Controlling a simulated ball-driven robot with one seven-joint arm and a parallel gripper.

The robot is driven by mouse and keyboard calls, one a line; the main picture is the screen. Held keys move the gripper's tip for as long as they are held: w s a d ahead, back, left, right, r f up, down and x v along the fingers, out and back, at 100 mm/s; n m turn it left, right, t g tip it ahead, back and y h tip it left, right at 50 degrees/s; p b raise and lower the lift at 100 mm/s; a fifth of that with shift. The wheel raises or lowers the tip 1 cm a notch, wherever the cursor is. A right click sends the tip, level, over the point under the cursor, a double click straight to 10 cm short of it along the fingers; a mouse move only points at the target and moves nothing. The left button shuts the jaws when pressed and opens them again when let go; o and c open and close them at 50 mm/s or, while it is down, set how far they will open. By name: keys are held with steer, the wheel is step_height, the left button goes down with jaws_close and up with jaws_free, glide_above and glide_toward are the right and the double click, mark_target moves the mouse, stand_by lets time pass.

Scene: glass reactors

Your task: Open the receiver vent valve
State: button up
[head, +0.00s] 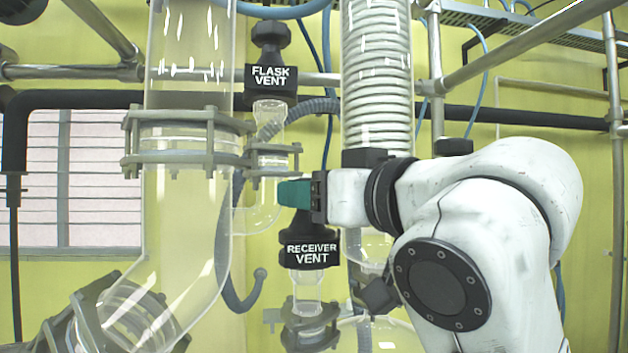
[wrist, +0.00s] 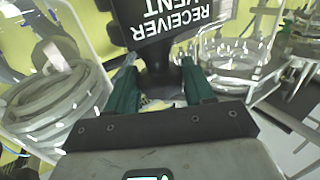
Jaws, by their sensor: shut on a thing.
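The receiver vent valve (head: 309,252) is a black body with a white "RECEIVER VENT" label, on a glass neck in the middle of the head view. In the wrist view its label (wrist: 172,18) shows upside down at the top, with a black stem below it. My gripper (head: 284,194) reaches in from the right just above the label, its green fingers at the valve's upper part. In the wrist view the green fingers (wrist: 158,92) stand on both sides of the black stem and are shut on it. The knob is mostly hidden behind the fingers in the head view.
The flask vent valve (head: 271,76) stands above and behind. A wide glass pipe (head: 188,200) with a clamped flange is at left. A coiled glass condenser (head: 377,80) rises close to my arm. Metal rails (head: 530,45) cross at upper right.

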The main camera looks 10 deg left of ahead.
steer(key=shift+d+n+g+y+p, duration=0.1)
steer(key=shift+n+g+y+p, duration=0.25)
steer(key=shift+n+g+y, duration=0.3)
steer(key=shift+w+g, duration=0.1)
steer(key=shift+g, duration=0.25)
steer(key=o, duration=1)
steer(key=shift+o, duration=0.2)
steer(key=shift+d, duration=0.15)
